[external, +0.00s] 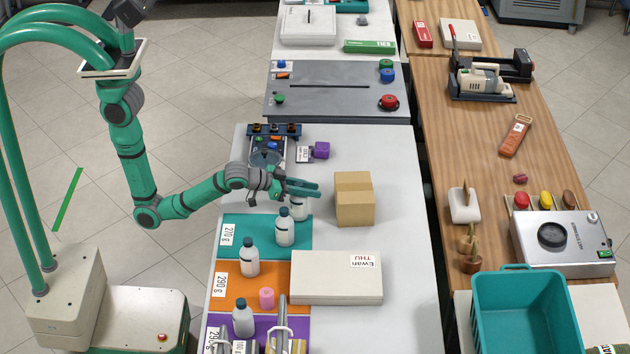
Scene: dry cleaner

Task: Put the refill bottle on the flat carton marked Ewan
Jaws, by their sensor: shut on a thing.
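My gripper (303,189) is shut on a white bottle (299,209) behind the teal mat; the fingers hide the bottle's top. Other white bottles with dark caps stand upright: one on the teal mat (285,228), one by the orange mat (250,258), and one on the purple mat (243,318). I cannot tell from labels which is the refill bottle. The flat carton (325,287), pale and marked "Ewan THU", lies right of the orange mat, nearer the camera than my gripper. Its top is bare apart from the label.
A brown box (354,200) stands just right of my gripper. A pink cylinder (266,298) stands left of the carton. A metal-handled holder (281,335) is at the front. The white table (405,250) is clear right of the carton.

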